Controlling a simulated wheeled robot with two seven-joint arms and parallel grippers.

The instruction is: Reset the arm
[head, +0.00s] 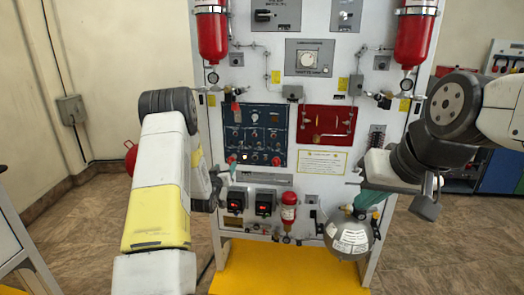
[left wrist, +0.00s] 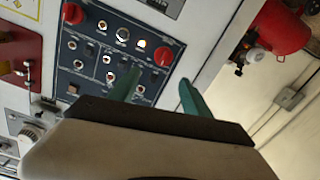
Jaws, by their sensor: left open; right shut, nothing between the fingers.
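My left gripper (head: 232,163) is in front of the lower left part of the blue control panel (head: 262,118) in the head view. Its two green fingers (left wrist: 157,90) are apart in the left wrist view, with nothing between them. The blue panel (left wrist: 88,62) with knobs, switches and a lit lamp is behind them. My right gripper (head: 367,200) is shut and empty, at the lower right of the trainer board. Its green fingers are close to a grey-green sphere (head: 350,238) with a white label; I cannot tell whether they touch.
The trainer board (head: 335,185) carries two red cylinders (head: 212,35) (head: 414,40), a dark red panel (head: 324,124) and a small red bottle (head: 289,208). A yellow base plate (head: 285,270) lies below. A table edge (head: 30,240) shows at left. Open floor lies at the right.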

